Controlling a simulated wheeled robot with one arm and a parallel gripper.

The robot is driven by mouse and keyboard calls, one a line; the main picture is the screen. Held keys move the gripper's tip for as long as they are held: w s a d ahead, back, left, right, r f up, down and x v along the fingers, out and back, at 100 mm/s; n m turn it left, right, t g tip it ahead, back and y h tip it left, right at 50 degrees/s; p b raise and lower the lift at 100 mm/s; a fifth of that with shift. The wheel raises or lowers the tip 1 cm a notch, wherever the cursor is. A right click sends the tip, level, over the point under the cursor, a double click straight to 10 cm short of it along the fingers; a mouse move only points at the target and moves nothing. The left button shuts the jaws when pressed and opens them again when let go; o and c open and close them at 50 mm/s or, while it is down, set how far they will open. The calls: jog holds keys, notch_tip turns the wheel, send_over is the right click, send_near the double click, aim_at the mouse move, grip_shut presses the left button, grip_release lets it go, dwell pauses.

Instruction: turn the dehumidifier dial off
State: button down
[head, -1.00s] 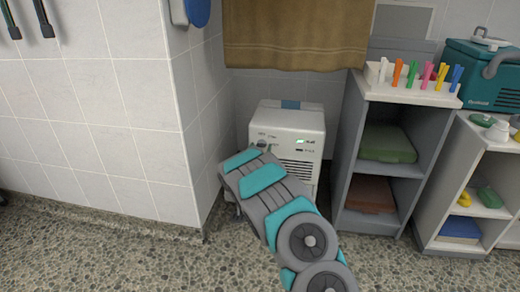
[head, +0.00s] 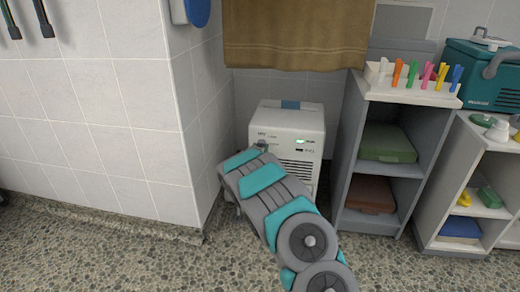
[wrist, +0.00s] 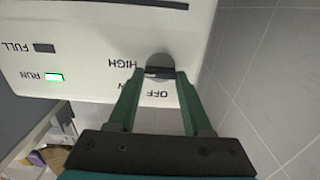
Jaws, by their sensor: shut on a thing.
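The white dehumidifier (head: 290,119) stands on the floor against the wall, with its front panel towards me. Its grey round dial (wrist: 159,66) shows upside down in the wrist view, with a dark grip bar across it. The words HIGH and OFF are printed around it, and another label is partly hidden by a finger. My gripper (wrist: 160,74) has its green fingers shut on the dial's bar, one on each side. In the head view my arm hides most of the gripper and the dial. The green RUN light (wrist: 54,77) is lit; the FULL light (wrist: 44,48) is dark.
A tiled wall corner (head: 190,130) is close on the left. A brown towel (head: 297,36) hangs above. The speckled floor in front is clear.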

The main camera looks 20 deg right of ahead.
jog(key=n+p, duration=0.1)
jog(key=n, duration=0.3)
jog(key=shift+a+r, duration=0.1)
jog(key=n+p, duration=0.1)
jog(key=n, duration=0.4)
jog(key=shift+w+p, duration=0.1)
jog(key=shift+p, duration=0.2)
jog(key=n+p, duration=0.1)
jog(key=n, duration=0.3)
jog(key=shift+p, duration=0.3)
jog(key=shift+a+n+p, duration=0.15)
jog(key=shift+n+p, duration=0.5)
jog(key=shift+n, duration=1.85)
jog(key=shift+f, duration=0.2)
jog(key=shift+c, duration=1.6)
grip_release()
